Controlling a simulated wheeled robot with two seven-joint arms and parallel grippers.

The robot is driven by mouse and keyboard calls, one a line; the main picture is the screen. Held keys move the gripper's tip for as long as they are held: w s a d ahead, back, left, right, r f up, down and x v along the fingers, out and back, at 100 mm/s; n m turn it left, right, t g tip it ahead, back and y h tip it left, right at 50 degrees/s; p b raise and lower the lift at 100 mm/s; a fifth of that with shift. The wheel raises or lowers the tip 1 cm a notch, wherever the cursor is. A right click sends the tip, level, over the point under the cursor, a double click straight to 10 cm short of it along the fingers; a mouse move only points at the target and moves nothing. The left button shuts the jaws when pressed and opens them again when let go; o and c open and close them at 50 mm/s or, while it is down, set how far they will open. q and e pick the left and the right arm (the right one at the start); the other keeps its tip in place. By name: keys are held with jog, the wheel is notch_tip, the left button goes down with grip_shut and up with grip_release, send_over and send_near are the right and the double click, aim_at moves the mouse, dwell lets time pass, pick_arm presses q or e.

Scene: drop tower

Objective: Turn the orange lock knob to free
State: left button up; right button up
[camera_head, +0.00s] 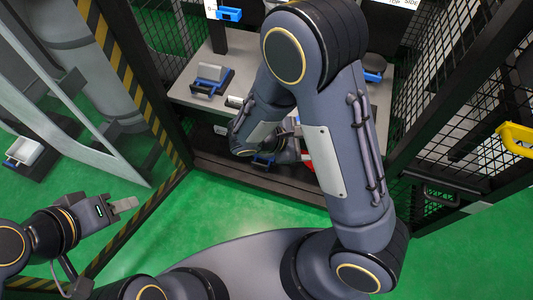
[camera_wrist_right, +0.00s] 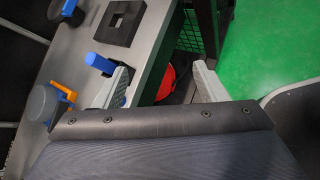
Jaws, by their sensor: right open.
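An orange part (camera_wrist_right: 65,93) sits against a grey round body at the left of the right wrist view. I cannot tell whether it is the lock knob or how it is turned. My right gripper (camera_wrist_right: 163,85) is open in that view, its two grey fingers apart at the bench edge. Its left finger is close beside a blue handle (camera_wrist_right: 100,63); I cannot tell if they touch. The orange part is left of both fingers, outside the gap. In the head view my right arm hides much of the bench. My left gripper (camera_head: 122,204) is at lower left, away from the bench; its finger gap is unclear.
A grey bench (camera_wrist_right: 77,45) carries a black plate with a square hole (camera_wrist_right: 125,22). A red round object (camera_wrist_right: 165,82) lies below the bench edge. Black mesh fences (camera_head: 455,85) flank the bench, with a yellow handle (camera_head: 515,138) at right. Green floor is open in front.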

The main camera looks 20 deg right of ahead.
jog(key=w+a+f+n+t+b, duration=0.45)
jog(key=f+n+t, duration=0.25)
jog(key=f, duration=0.3)
jog(key=w+a+f+n+t+b, duration=0.4)
jog(key=a+f+n+t+b, duration=0.15)
jog(key=f+n+t, duration=0.35)
pick_arm(q)
notch_tip(320, 180, down, 14)
jog(key=b, duration=0.1)
jog(key=shift+r, duration=0.2)
pick_arm(e)
jog(key=w+d+m+g, duration=0.1)
jog(key=w+d+g, duration=0.1)
jog(key=w, duration=0.4)
jog(key=shift+w+d+f+y, duration=0.2)
jog(key=shift+d+y, duration=0.2)
jog(key=shift+d, duration=0.2)
pick_arm(q)
jog(key=shift+d, duration=0.1)
pick_arm(e)
jog(key=shift+c, duration=0.4)
jog(key=c, duration=0.9)
pick_arm(q)
jog(key=shift+r, duration=0.1)
